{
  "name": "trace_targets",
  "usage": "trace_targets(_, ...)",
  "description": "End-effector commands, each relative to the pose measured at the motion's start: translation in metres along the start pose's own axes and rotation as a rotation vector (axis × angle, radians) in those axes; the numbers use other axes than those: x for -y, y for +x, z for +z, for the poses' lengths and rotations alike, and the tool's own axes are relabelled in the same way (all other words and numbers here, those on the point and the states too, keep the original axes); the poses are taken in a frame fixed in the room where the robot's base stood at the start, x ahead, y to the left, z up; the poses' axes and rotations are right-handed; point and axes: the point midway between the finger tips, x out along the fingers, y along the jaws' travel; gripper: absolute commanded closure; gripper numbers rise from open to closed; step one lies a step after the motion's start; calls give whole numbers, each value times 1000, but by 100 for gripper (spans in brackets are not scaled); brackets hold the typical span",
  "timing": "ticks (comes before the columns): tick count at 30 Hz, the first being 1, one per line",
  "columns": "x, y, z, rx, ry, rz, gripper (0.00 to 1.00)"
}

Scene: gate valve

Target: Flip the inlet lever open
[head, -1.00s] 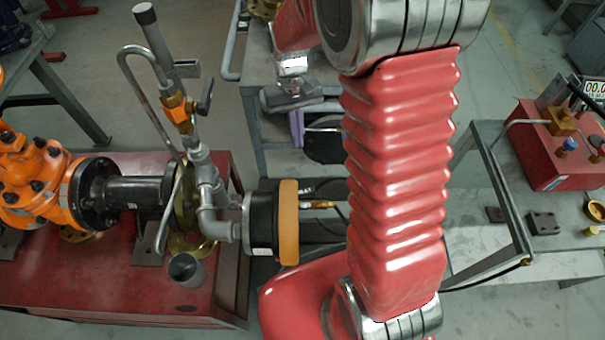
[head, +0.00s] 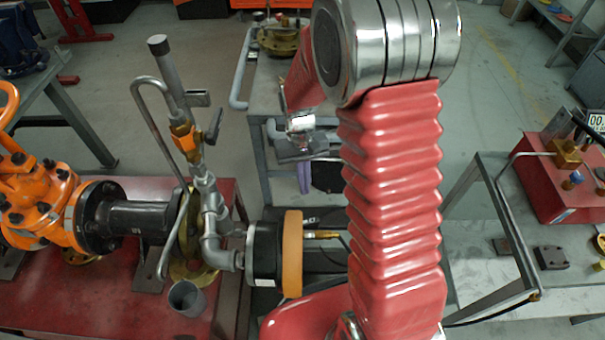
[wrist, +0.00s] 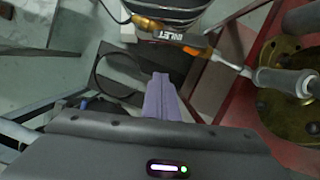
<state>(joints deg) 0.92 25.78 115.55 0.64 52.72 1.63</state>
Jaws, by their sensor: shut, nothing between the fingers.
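A dark lever (head: 215,123) sticks out to the upper right from an orange-brass valve (head: 185,140) on the slanted grey pipe (head: 172,75) in the head view. I take it for the inlet lever. In the wrist view an INLET label (wrist: 165,34) shows at the top, with orange and brass valve parts (wrist: 228,62) right of it. My gripper's purple fingers (wrist: 163,98) are together and empty in the wrist view, below the label and apart from the valve. In the head view my gripper (head: 304,178) is right of the lever, partly hidden behind my arm.
The pipework stands on a red bench (head: 110,290) with a black pipe (head: 138,220) and an orange valve body (head: 35,200). A black drum with an orange rim (head: 291,253) lies between pipework and arm. A grey cup (head: 187,297) stands in front. A red box (head: 565,185) is at right.

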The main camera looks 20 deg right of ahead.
Motion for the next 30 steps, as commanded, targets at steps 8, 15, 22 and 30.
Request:
trace_targets(8,0,36,0,2,0,0,100)
trace_targets(15,0,44,20,0,0,-1,100)
trace_targets(22,0,48,37,-1,1,-2,100)
trace_targets(30,0,49,39,-1,1,-2,100)
